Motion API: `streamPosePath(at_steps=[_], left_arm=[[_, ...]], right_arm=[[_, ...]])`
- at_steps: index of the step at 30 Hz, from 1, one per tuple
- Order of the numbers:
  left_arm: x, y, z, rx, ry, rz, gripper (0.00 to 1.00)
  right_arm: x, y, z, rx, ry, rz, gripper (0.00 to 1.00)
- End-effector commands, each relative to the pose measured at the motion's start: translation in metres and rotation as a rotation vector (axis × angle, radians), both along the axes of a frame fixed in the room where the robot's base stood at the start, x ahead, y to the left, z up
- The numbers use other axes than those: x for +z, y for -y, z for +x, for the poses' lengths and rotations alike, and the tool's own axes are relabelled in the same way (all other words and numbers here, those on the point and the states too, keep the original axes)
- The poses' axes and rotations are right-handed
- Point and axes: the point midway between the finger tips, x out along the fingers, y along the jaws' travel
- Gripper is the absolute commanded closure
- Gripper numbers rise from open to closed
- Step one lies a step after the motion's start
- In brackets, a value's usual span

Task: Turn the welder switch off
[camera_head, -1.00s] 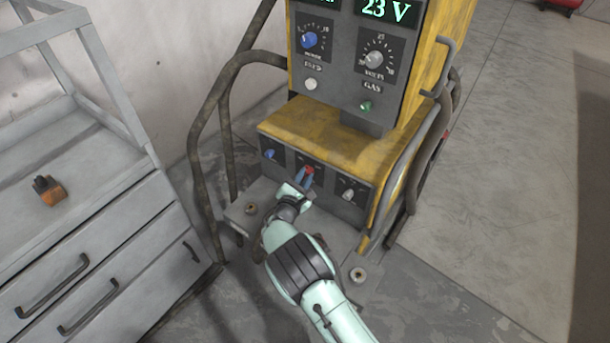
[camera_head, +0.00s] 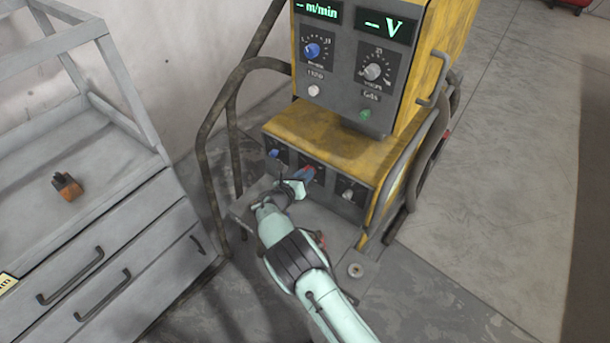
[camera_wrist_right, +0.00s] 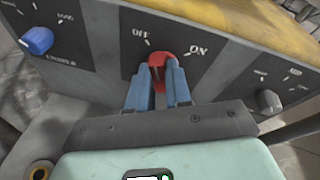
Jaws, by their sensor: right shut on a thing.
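The welder (camera_head: 330,140) is a yellow and grey machine. Its upper displays (camera_head: 385,25) show dashes before "m/min" and "V". The red switch (camera_wrist_right: 160,60) is on the lower front panel, between OFF and ON labels in the right wrist view. My right gripper (camera_head: 308,174) is at this panel, its blue fingers closed on the switch; the fingers also show in the wrist view (camera_wrist_right: 158,84). The fingers hide the sides of the switch. The pointer mark on it is too small to read surely. My left gripper is not in view.
A blue knob (camera_wrist_right: 37,41) is left of the switch and a grey knob (camera_wrist_right: 269,101) right of it. Bent tube rails flank the welder. A grey drawer cabinet (camera_head: 120,240) with an orange-and-black object (camera_head: 67,186) stands at left.

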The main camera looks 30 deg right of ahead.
Motion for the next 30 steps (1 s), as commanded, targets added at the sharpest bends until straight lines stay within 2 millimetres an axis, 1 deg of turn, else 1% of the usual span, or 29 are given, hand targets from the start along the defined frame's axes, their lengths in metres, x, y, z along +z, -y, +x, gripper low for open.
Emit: streamPosePath(at_steps=[6,15,22,30], left_arm=[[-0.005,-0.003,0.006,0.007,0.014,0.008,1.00],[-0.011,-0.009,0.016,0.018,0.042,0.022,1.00],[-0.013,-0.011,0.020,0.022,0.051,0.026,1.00],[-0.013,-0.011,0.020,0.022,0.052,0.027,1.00]], right_arm=[[-0.002,-0.001,0.002,0.000,-0.163,-0.066,1.00],[-0.003,-0.003,0.003,0.003,-0.314,-0.129,1.00],[-0.003,-0.003,0.003,0.002,-0.362,-0.148,1.00],[-0.002,-0.002,0.003,0.002,-0.373,-0.153,1.00]])
